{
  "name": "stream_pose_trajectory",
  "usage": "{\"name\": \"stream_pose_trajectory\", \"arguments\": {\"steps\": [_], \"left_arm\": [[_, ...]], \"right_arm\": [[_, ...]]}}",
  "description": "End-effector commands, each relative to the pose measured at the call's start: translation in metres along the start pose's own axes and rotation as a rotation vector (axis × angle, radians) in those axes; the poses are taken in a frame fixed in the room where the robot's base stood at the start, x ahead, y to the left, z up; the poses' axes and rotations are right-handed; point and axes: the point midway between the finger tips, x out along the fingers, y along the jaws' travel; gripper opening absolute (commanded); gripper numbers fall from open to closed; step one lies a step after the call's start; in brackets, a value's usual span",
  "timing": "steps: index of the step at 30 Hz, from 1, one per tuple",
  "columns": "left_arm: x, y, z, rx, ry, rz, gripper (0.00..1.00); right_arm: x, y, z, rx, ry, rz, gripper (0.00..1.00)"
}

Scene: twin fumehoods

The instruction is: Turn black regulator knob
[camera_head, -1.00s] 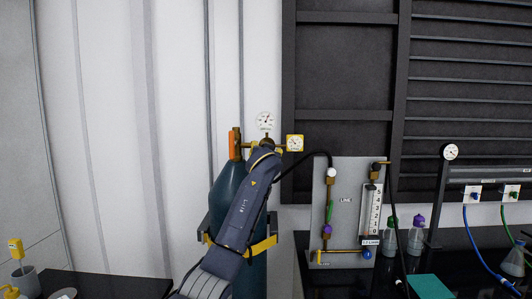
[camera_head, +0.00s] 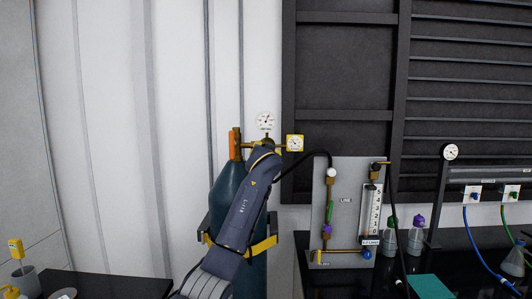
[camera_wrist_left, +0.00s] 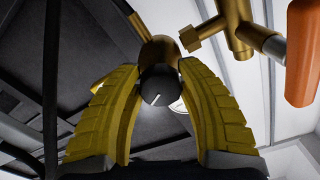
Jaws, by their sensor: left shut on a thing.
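The black regulator knob (camera_wrist_left: 157,88), with a white pointer line, sits between the yellow fingers of my left gripper (camera_wrist_left: 159,82) in the left wrist view. The fingers are shut on its sides. Behind the knob is the brass regulator body (camera_wrist_left: 160,52). In the head view my left arm reaches up in front of the dark teal gas cylinder (camera_head: 226,190) and hides the knob and the gripper. A round white gauge (camera_head: 265,121) and a yellow-framed gauge (camera_head: 295,143) show around the regulator. My right gripper is not in view.
An orange handle (camera_head: 234,145) stands beside the brass valve; it also shows in the left wrist view (camera_wrist_left: 301,50). A black hose runs right to a grey flowmeter panel (camera_head: 346,180). Bottles and tubing stand on the dark bench at right. A yellow strap (camera_head: 265,245) holds the cylinder.

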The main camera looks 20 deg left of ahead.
Motion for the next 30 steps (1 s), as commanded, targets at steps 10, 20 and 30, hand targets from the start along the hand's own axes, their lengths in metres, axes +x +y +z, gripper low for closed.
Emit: {"name": "stream_pose_trajectory", "arguments": {"steps": [10, 20, 30], "left_arm": [[0.0001, -0.0013, 0.0000, 0.155, 0.000, 0.000, 0.09], [0.0002, -0.0014, 0.0000, 0.155, 0.000, 0.000, 0.47], [0.0001, -0.0012, 0.0000, 0.154, 0.000, 0.000, 0.63]], "right_arm": [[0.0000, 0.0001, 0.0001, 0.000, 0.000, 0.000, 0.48], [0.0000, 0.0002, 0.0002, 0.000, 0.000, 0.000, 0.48], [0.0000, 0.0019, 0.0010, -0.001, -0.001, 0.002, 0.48]]}}
